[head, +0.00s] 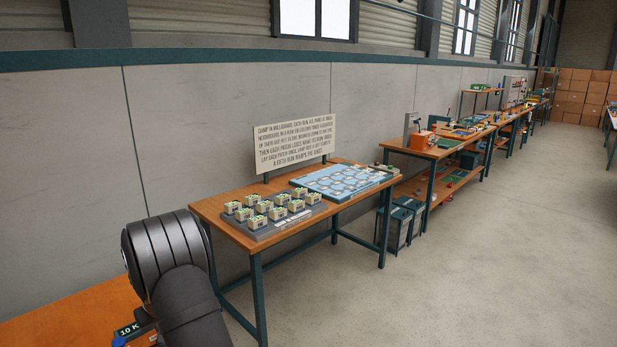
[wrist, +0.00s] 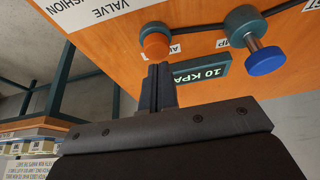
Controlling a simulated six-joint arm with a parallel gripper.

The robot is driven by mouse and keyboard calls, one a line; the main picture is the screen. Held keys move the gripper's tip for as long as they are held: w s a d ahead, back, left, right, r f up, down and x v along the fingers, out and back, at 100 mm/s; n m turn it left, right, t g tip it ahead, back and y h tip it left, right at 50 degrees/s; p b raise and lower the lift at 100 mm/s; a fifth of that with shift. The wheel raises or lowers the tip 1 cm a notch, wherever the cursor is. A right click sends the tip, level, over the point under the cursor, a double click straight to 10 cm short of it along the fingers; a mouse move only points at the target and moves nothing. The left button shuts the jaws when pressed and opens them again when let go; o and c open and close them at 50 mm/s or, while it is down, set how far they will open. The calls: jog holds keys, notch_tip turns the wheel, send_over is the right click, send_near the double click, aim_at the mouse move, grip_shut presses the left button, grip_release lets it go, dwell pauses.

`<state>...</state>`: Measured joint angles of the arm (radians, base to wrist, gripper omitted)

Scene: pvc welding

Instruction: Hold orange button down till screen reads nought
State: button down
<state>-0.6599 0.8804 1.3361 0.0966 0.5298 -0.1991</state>
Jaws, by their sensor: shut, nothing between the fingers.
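The round orange button (wrist: 155,46), with a dark teal collar behind it, is on an orange-brown panel (wrist: 110,60) in the wrist view. My gripper (wrist: 158,70) is shut and empty, its fingertips at the button's lower edge in the picture. I cannot tell whether they touch it or whether it is pressed in. The dark green screen (wrist: 202,72) reads "10 KPA" in white. In the head view, the screen (head: 128,330) shows partly as "10 K"; my arm hides the rest, and the orange button is not visible there.
A blue knob (wrist: 265,60) on a metal stem stands out from the panel right of the screen. A "VALVE" label (wrist: 95,12) is at upper left. In the head view, a bench (head: 215,215) with several small blocks stands beyond my arm. Open floor (head: 450,270) lies to the right.

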jog(key=shift+f, duration=0.2)
jog(key=shift+f, duration=1.05)
jog(key=shift+r, duration=0.1)
dwell(2.0)
jog(key=shift+r, duration=1.7)
dwell(0.6)
